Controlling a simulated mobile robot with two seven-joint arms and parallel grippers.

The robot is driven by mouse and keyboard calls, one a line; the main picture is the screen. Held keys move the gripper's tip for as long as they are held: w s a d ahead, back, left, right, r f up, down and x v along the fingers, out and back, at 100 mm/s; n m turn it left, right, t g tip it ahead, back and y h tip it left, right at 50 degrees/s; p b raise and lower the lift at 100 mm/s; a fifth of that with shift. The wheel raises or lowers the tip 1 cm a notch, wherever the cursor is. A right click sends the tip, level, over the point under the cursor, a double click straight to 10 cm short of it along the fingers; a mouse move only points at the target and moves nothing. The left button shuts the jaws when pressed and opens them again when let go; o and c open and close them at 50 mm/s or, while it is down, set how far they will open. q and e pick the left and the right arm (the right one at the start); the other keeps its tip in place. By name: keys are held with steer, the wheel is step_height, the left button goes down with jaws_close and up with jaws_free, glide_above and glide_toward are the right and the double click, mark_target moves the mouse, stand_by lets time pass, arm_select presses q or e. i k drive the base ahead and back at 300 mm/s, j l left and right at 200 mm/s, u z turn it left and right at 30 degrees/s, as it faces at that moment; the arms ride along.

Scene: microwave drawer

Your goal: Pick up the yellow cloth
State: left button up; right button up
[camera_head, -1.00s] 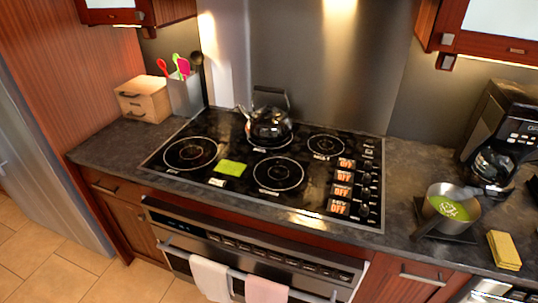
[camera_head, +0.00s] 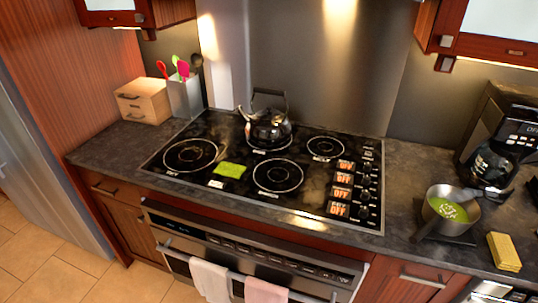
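Neither of my grippers shows in the view.
A metal pot (camera_head: 438,219) with green contents sits on a dark mat left of the yellow cloth. A coffee maker (camera_head: 514,130) stands behind it. A kettle (camera_head: 267,128) is on the back of the cooktop. Two towels (camera_head: 210,280) hang from the oven handle.

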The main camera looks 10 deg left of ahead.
mark_target(505, 257)
steer(key=z, duration=1.55)
